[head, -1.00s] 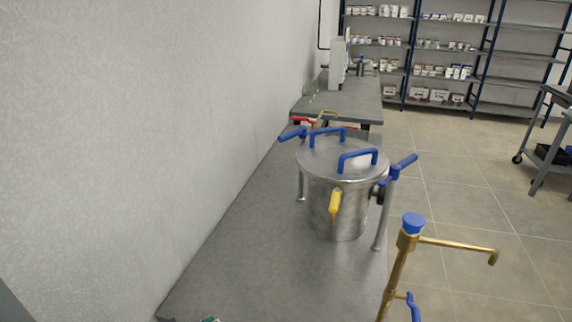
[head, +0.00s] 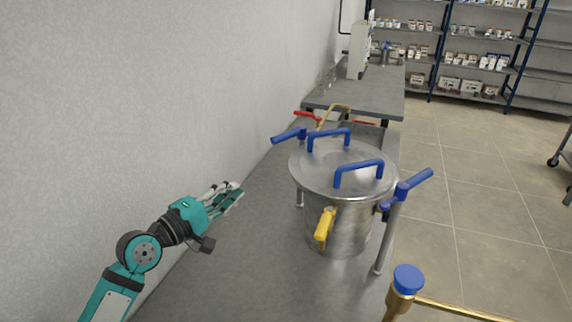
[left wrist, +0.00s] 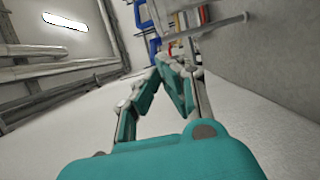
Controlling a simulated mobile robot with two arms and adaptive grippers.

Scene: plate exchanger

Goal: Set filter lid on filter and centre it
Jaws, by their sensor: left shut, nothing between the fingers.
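The steel filter (head: 335,225) stands on the grey bench with a yellow-handled valve on its front. A round steel lid (head: 335,172) with two blue handles lies on top of it. From this angle it looks level; I cannot tell how exactly it is centred. My left gripper (head: 236,190) is left of the filter, over the bench near the wall, apart from it. It is shut and empty; its fingers also show in the left wrist view (left wrist: 168,62). My right gripper is not in view.
Blue-handled clamps (head: 407,188) stick out at the filter's sides. A brass pipe with a blue cap (head: 408,279) stands at front right. The white wall (head: 130,110) bounds the bench on the left. A second bench (head: 370,90) and shelves are behind.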

